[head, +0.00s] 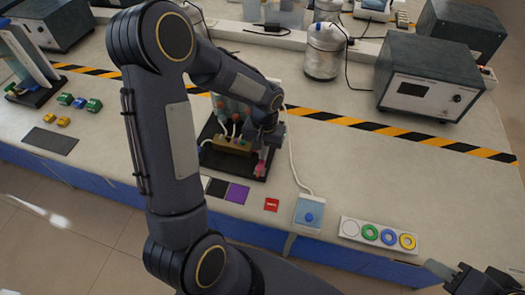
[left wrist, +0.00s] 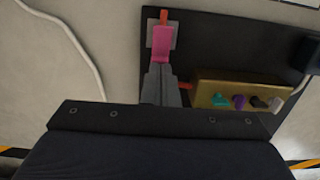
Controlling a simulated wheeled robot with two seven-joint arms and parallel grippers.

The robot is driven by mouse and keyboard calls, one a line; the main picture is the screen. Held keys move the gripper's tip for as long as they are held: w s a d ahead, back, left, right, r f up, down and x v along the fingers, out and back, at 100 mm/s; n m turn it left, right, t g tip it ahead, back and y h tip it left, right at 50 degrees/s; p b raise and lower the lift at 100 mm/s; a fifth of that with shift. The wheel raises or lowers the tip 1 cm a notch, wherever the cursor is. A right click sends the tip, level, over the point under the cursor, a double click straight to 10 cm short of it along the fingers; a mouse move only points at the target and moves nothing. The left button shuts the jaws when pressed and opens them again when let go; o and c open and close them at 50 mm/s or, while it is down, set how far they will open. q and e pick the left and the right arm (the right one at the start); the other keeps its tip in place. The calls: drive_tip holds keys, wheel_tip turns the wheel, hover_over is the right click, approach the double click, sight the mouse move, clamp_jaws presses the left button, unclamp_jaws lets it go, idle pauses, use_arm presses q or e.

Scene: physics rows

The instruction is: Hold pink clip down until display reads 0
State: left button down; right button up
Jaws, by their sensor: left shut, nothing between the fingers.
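The pink clip (left wrist: 162,45) sits on a pale plate on the black board (left wrist: 225,40), with orange-red pieces at its end and beside my fingers. In the head view the pink clip (head: 260,170) shows just below my left gripper (head: 264,151). My left gripper (left wrist: 161,72) is shut and empty, its fingertips at the clip's near end; I cannot tell if they press it. A small red panel (head: 271,204) with pale marks lies near the table's front edge; its marks are too small to read. My right gripper (head: 455,275) is at the lower right, its opening unclear.
A brass block (left wrist: 235,95) with several coloured knobs stands right of the clip. A blue-button box (head: 309,212) and a strip of coloured rings (head: 378,236) lie near the front edge. A grey instrument (head: 430,80) stands behind.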

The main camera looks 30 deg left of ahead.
sight(261, 164)
use_arm(q)
drive_tip(key=shift+s+f, duration=0.15)
drive_tip(key=shift+s, duration=0.25)
drive_tip(key=shift+s+d+r, duration=0.2)
drive_tip(key=shift+s+r, duration=0.05)
drive_tip(key=shift+s, duration=0.4)
drive_tip(key=shift+r, duration=0.15)
drive_tip(key=r+p, duration=0.2)
drive_tip(key=r, duration=0.1)
drive_tip(key=r+p, duration=0.1)
drive_tip(key=shift+w+r+p, duration=0.15)
drive_tip(key=shift+w+p, duration=0.1)
drive_tip(key=shift+p, duration=0.05)
wheel_tip(261, 164, up, 10)
drive_tip(key=b, duration=0.1)
drive_tip(key=shift+w, duration=0.35)
drive_tip(key=shift+a, duration=0.1)
